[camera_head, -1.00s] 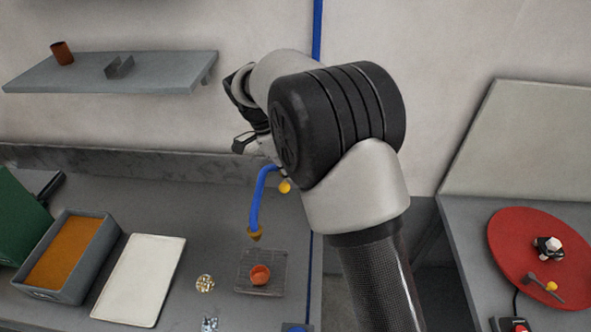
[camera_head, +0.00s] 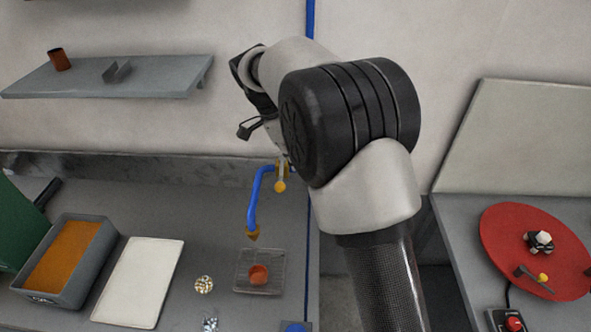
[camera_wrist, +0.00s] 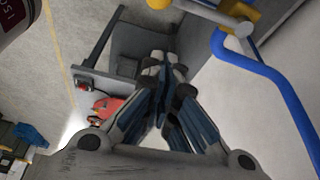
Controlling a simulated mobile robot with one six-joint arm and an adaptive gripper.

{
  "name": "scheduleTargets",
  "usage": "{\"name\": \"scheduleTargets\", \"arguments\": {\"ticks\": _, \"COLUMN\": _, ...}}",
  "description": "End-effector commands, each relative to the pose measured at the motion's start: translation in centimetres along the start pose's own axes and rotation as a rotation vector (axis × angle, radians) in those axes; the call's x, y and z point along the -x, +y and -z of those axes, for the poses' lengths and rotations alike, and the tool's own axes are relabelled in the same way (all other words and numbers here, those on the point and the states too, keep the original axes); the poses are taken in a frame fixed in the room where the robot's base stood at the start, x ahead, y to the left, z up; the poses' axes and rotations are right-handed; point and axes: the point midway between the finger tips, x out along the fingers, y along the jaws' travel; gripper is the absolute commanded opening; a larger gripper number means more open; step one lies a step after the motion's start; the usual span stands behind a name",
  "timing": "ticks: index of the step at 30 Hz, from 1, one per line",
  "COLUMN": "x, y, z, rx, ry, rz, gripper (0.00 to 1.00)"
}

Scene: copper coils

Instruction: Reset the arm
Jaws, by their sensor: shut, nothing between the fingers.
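My gripper (camera_wrist: 165,75) shows in the wrist view with its fingertips together and nothing between them. In the head view my arm is raised in the middle, and part of my gripper (camera_head: 250,128) shows at its upper left, above the bench and in front of the wall. No task object is held. In the wrist view the blue tap pipe (camera_wrist: 285,85) is to the right of the fingers, apart from them.
The blue tap (camera_head: 256,200) rises over a wire rack (camera_head: 243,284) holding a small copper cup (camera_head: 258,274). A grey bin (camera_head: 97,262) and white tray (camera_head: 140,285) lie left. A shelf (camera_head: 160,80) hangs upper left. A red disc (camera_head: 515,262) is at right.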

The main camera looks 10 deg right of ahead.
Motion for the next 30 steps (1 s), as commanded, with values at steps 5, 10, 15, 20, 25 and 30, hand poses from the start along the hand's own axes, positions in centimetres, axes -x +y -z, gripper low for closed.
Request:
{"name": "scheduleTargets", "arguments": {"ticks": 5, "x": 3.7, "y": -0.1, "z": 0.0, "rx": 0.001, "ry": -0.001, "rz": 0.000, "gripper": 0.00}}
{"name": "scheduleTargets", "arguments": {"ticks": 10, "x": 5.7, "y": -0.1, "z": 0.0, "rx": 0.001, "ry": 0.000, "rz": -0.002, "gripper": 0.00}}
{"name": "scheduleTargets", "arguments": {"ticks": 15, "x": 6.2, "y": -0.1, "z": 0.0, "rx": 0.002, "ry": 0.000, "rz": -0.003, "gripper": 0.00}}
{"name": "scheduleTargets", "arguments": {"ticks": 20, "x": 6.7, "y": 1.0, "z": 1.1, "rx": 0.068, "ry": -0.022, "rz": 0.012, "gripper": 0.00}}
{"name": "scheduleTargets", "arguments": {"ticks": 25, "x": 7.3, "y": 5.2, "z": 4.0, "rx": 0.314, "ry": -0.089, "rz": 0.074, "gripper": 0.00}}
{"name": "scheduleTargets", "arguments": {"ticks": 30, "x": 6.7, "y": 11.4, "z": 6.7, "rx": 0.619, "ry": -0.139, "rz": 0.181, "gripper": 0.00}}
